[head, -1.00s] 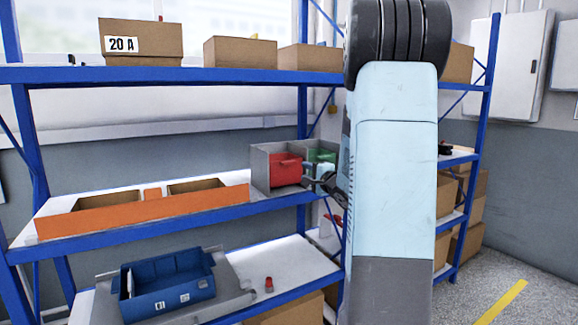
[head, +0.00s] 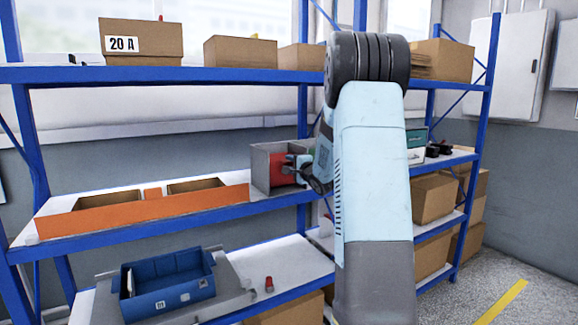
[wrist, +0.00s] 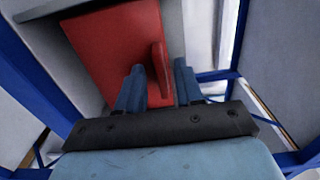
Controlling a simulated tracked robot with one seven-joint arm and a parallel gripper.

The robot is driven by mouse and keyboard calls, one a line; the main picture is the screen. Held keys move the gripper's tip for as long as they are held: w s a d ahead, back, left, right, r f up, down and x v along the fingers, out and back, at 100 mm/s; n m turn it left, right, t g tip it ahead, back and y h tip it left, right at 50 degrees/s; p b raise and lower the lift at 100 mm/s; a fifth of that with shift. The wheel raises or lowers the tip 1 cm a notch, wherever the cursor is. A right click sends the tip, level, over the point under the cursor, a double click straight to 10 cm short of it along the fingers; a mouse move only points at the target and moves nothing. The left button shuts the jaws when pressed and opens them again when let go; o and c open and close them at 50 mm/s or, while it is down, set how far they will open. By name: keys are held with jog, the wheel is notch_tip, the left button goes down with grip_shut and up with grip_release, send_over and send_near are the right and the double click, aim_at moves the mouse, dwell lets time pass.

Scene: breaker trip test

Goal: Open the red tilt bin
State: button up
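The red tilt bin (head: 277,165) sits in a grey housing on the middle shelf, left of my arm. It looks shut, though my gripper hides part of its front. In the wrist view the bin's red front (wrist: 110,50) fills the upper left, with a raised red handle standing out from it. My gripper (head: 298,167) is at the bin's front. In the wrist view my gripper (wrist: 159,68) is open, its two blue fingers on either side of the handle. A gap shows beside each finger; I cannot tell how deep the handle reaches between them.
An orange-fronted tray (head: 140,212) lies left on the same shelf. A blue bin (head: 168,285) and a small red-topped item (head: 269,284) are on the shelf below. Blue rack posts (head: 303,120) stand close behind. My arm hides the green bin beside the red one.

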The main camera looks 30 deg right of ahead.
jog(key=shift+c, duration=0.2)
grip_shut()
jog(key=shift+f, duration=0.15)
dwell(0.9)
